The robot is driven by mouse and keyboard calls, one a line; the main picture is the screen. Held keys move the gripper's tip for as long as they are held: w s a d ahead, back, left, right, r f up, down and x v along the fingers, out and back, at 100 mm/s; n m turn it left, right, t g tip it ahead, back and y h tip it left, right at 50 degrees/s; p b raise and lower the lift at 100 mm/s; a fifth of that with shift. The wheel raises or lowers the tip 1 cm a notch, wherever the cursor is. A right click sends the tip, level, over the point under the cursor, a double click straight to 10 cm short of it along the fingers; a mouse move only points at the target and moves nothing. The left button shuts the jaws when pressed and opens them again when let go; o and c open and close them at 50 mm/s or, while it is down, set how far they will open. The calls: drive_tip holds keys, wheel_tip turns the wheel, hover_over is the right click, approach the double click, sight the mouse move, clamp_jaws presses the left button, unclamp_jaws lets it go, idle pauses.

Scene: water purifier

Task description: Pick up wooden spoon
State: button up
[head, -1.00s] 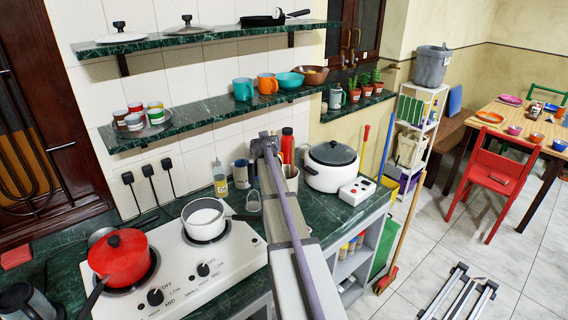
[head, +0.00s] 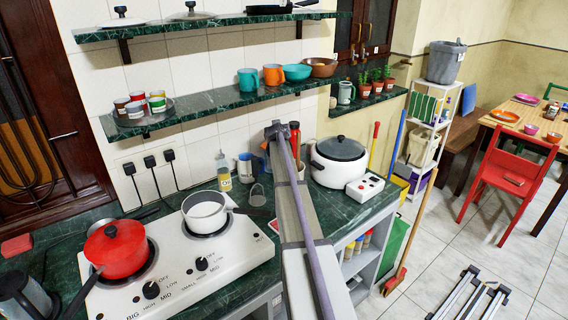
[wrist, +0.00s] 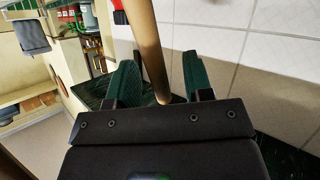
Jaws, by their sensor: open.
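The wooden spoon's tan, round handle (wrist: 150,45) runs down from the top of the wrist view. Its lower visible end lies between the two green fingers of my gripper (wrist: 160,80). The fingers are open, with a gap on either side of the handle. The spoon's other end is out of view. In the head view my own arm covers the gripper and the spoon, in front of the back wall beside a red bottle (head: 296,140).
Around my arm stand a soap bottle (head: 223,172), a blue mug (head: 246,168) and a rice cooker (head: 338,165). A white pan (head: 205,212) and a red pot (head: 116,250) sit on the stove. A green shelf (head: 205,110) with cups and bowls hangs above.

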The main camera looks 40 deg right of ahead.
drive_tip(key=shift+c, duration=0.5)
clamp_jaws()
